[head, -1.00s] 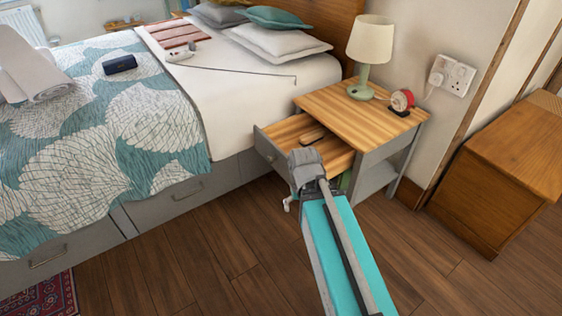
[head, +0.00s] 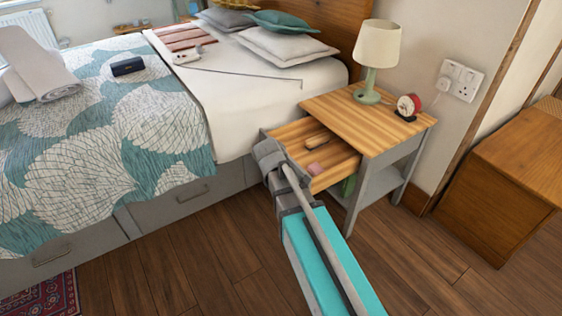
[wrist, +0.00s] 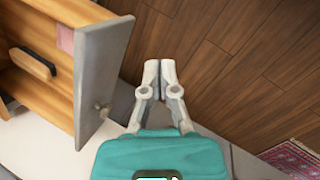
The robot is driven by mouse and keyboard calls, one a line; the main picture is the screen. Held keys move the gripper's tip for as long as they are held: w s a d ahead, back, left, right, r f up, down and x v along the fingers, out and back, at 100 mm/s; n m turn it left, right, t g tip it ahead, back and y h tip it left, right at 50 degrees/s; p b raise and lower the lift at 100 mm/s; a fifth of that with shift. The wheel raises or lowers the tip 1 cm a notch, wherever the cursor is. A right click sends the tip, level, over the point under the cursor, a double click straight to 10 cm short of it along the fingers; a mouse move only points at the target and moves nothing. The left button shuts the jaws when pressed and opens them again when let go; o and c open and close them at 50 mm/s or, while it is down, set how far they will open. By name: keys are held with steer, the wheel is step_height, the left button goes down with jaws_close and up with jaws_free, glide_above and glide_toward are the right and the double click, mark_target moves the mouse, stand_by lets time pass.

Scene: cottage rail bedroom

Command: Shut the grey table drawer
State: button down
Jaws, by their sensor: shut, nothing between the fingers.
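The grey table drawer (wrist: 97,78) stands pulled out from the small bedside table (head: 375,128), which has a wooden top and grey legs. Its grey front with a round knob (wrist: 103,111) shows in the wrist view. Inside it lie a wooden-backed brush (wrist: 33,64) and a small pink item (head: 315,168). My gripper (wrist: 159,66) is shut and empty, just outside the drawer front, with a gap to it in the wrist view. In the head view my arm hides the gripper's fingertips and much of the drawer front.
The bed (head: 92,165) with grey under-bed drawers (head: 175,203) stands close on the left. A lamp (head: 376,58) and a red clock (head: 408,106) stand on the tabletop. A wooden chest (head: 498,190) is at the right. The floor in front is clear.

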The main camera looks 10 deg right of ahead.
steer(key=w+a+r+n+t+h+b, duration=0.1)
steer(key=w+a+r+n+t+h, duration=0.2)
steer(key=w+a+n, duration=0.7)
steer(key=w+n+h, duration=0.1)
steer(key=w+n, duration=0.1)
steer(key=shift+w+a+r+n+h, duration=0.15)
steer(key=shift+a+n+h, duration=0.05)
steer(key=shift+n+h, duration=0.1)
steer(key=shift+d+b, duration=0.15)
steer(key=shift+b, duration=0.15)
steer(key=d+r+b+x, duration=0.1)
steer(key=b+x, duration=0.5)
steer(key=x, duration=0.7)
steer(key=shift+w+d+r, duration=0.15)
steer(key=shift+w+r, duration=0.25)
steer(key=shift+r, duration=0.05)
steer(key=shift+w, duration=0.2)
